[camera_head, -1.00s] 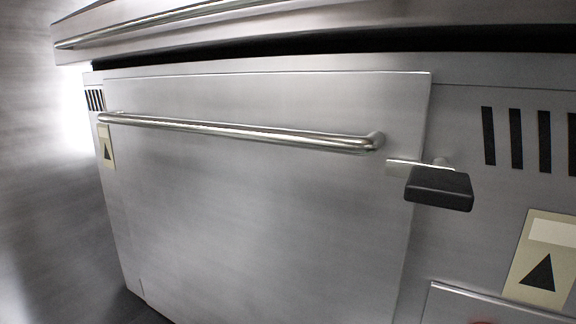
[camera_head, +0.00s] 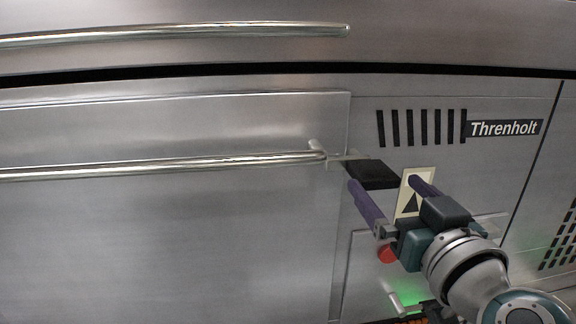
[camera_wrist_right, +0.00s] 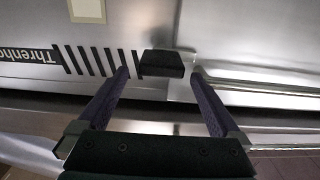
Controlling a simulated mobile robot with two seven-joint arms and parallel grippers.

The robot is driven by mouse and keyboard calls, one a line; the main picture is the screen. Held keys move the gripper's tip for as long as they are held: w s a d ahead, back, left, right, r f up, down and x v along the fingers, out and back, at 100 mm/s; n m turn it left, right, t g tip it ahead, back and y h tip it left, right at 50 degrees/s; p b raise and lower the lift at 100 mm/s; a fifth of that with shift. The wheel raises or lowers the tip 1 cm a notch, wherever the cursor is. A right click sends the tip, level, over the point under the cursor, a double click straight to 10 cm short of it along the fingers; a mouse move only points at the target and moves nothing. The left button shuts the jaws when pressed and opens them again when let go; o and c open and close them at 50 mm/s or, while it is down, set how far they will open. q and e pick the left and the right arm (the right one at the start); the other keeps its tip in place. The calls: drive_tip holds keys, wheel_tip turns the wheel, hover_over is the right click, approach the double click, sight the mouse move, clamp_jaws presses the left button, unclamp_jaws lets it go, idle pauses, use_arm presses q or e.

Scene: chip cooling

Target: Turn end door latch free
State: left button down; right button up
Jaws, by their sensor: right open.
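The end door (camera_head: 170,220) is a flat steel panel with a long bar handle (camera_head: 150,168) across its upper part. The latch (camera_head: 374,174) is a black block on a short metal arm at the door's right edge, near the handle's end. My right gripper (camera_head: 388,182) is open, its two purple fingers pointing up toward the latch in the head view. In the right wrist view the black latch (camera_wrist_right: 162,64) lies ahead of and between the open fingertips (camera_wrist_right: 160,74). I cannot tell whether the fingers touch it. My left gripper is not in view.
Vent slots (camera_head: 422,127) and a "Threnholt" label (camera_head: 504,129) are right of the latch. A warning sign (camera_head: 408,196) is partly behind the right gripper. A red button (camera_head: 387,254) and a green light (camera_head: 408,297) sit below. An upper rail (camera_head: 180,35) runs above the door.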

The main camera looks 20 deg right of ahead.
sight(383, 182)
drive_tip(key=shift+x, duration=1.9)
drive_tip(key=shift+a, duration=0.1)
drive_tip(key=c, duration=1.3)
